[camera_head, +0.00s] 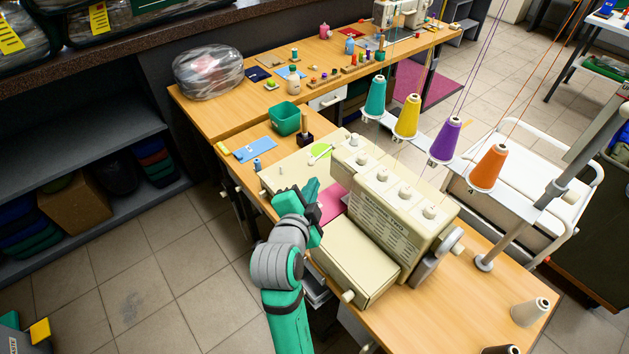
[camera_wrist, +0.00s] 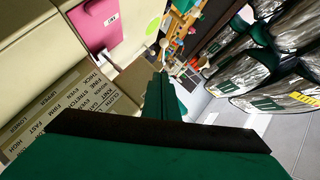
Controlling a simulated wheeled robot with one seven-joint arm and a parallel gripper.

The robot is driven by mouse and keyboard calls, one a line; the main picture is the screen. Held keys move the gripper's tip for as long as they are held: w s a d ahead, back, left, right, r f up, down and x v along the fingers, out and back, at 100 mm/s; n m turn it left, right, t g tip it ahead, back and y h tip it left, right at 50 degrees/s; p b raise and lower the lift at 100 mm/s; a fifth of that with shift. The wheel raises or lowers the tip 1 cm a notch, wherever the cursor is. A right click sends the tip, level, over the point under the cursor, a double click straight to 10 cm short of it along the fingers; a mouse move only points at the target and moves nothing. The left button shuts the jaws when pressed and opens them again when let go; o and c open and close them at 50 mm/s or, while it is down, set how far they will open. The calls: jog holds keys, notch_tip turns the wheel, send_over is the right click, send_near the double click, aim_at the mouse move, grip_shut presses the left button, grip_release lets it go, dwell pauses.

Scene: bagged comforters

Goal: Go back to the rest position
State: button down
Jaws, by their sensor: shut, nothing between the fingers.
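My gripper (camera_head: 311,190) is at the end of the green and grey arm in the head view, above the near-left side of a cream sewing machine (camera_head: 388,226). In the wrist view, the green fingers of my gripper (camera_wrist: 161,80) lie together with nothing between them. The machine's printed front panel (camera_wrist: 75,105) and a pink piece (camera_wrist: 97,22) on it show at the left of the wrist view. The pink piece (camera_head: 331,204) is partly hidden behind my gripper in the head view.
A green bin (camera_head: 285,119) and a clear-bagged bundle (camera_head: 208,72) are on the wooden table (camera_head: 490,309). Shelves (camera_head: 75,125) stand at left. Tiled floor (camera_head: 150,275) is open at front left.

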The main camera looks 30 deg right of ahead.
jog(key=s+a+f+n+t+y, duration=0.2)
jog(key=s+a+f+n+y, duration=0.1)
jog(key=s+a+f+n, duration=0.45)
jog(key=s+a+f+n+t+y, duration=0.2)
jog(key=s+a+f+n+y, duration=0.15)
jog(key=a+f+n, duration=0.4)
jog(key=s+a+n+y, duration=0.1)
jog(key=s+a+n, duration=0.1)
jog(key=s+a, duration=0.2)
jog(key=s+a+n+y, duration=0.1)
jog(key=s+a+n, duration=0.1)
jog(key=s, duration=0.8)
jog(key=s+a+n+t+y, duration=0.1)
jog(key=s+a, duration=0.4)
jog(key=s, duration=0.2)
jog(key=shift+a+f+n+y, duration=0.25)
jog(key=shift+a+n+y, duration=0.05)
jog(key=shift+n+y, duration=0.1)
jog(key=shift+s, duration=0.15)
